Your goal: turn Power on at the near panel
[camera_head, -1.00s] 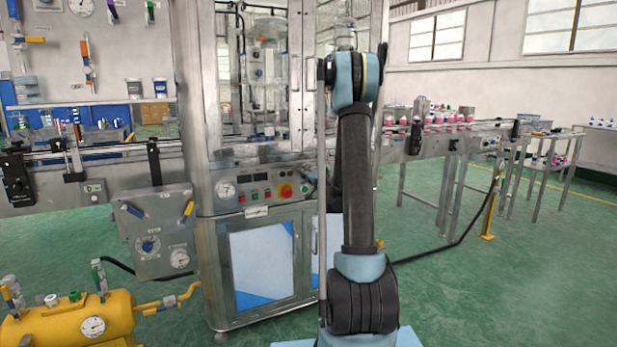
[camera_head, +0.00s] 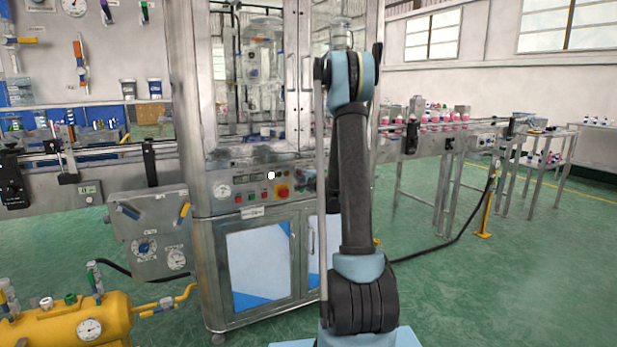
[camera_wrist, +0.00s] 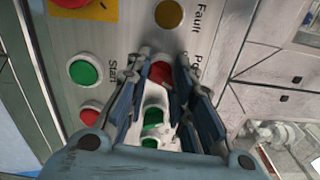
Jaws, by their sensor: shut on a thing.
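The near panel (camera_head: 240,178) is a metal control face on the cabinet front, with displays, buttons and a red stop button on yellow (camera_head: 283,191). In the wrist view, my gripper (camera_wrist: 164,68) is at the panel, its fingers on both sides of a red control (camera_wrist: 160,72) beside a partly hidden label beginning "Po". It is shut on this control, which I take as the Power switch. Green parts (camera_wrist: 152,114) show between the fingers, and I cannot tell whether they belong to it. In the head view my arm hides the gripper.
A green Start button (camera_wrist: 83,72), a red button (camera_wrist: 91,111) and an amber Fault lamp (camera_wrist: 197,13) are close by. A conveyor with pink-filled bottles (camera_head: 440,122) runs right. A yellow tank (camera_head: 70,318) stands front left. The green floor is open at right.

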